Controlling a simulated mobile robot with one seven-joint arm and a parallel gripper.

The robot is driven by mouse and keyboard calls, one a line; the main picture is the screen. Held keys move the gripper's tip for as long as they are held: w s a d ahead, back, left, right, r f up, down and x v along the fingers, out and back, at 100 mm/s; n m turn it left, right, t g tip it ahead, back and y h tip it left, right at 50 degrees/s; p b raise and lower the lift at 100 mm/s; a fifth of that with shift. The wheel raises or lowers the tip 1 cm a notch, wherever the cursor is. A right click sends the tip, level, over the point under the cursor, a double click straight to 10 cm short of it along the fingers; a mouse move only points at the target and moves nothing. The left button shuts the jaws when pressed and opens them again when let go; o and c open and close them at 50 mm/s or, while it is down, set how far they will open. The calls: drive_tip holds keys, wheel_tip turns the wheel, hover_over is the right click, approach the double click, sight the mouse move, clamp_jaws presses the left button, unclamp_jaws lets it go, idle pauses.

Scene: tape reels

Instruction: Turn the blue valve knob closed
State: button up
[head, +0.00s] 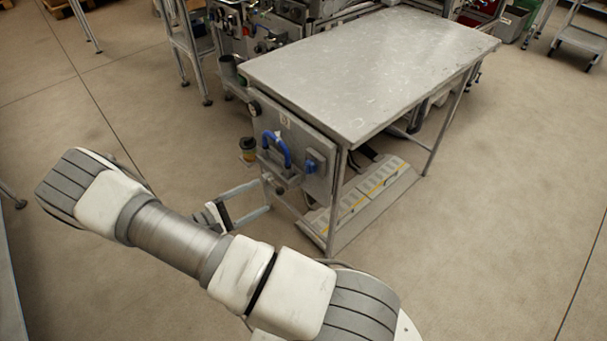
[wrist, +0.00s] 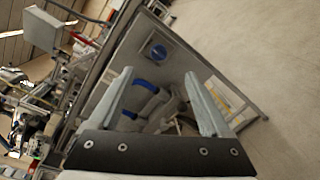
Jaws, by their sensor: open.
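The blue valve knob (head: 314,161) is on the grey side panel below the table's near end. In the wrist view the knob (wrist: 158,51) looks like a blue disc, beyond the fingertips and apart from them. My gripper (head: 265,197) is open, with its fingers pointing toward the panel, lower and left of the knob in the head view. In the wrist view my gripper (wrist: 159,74) has its two fingers spread wide with nothing held between them. The knob's exact turn angle is too small to read.
A curved blue hose (head: 277,147) is on the panel left of the knob and shows between my fingers in the wrist view (wrist: 147,86). A metal table (head: 370,70) overhangs the panel. A yellow-and-black cylinder (head: 248,147) is at left. Floor on the right is clear.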

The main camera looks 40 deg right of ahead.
sight(306, 170)
drive_tip(key=shift+n+t+h, duration=0.5)
drive_tip(key=shift+n+t, duration=0.1)
drive_tip(key=d+f, duration=0.1)
drive_tip(key=d, duration=0.5)
drive_tip(key=w+d+f+b, duration=0.1)
drive_tip(key=d, duration=1)
drive_tip(key=shift+w+d+f, duration=0.3)
drive_tip(key=shift+w+f, duration=0.05)
drive_tip(key=shift+f, duration=0.05)
clamp_jaws()
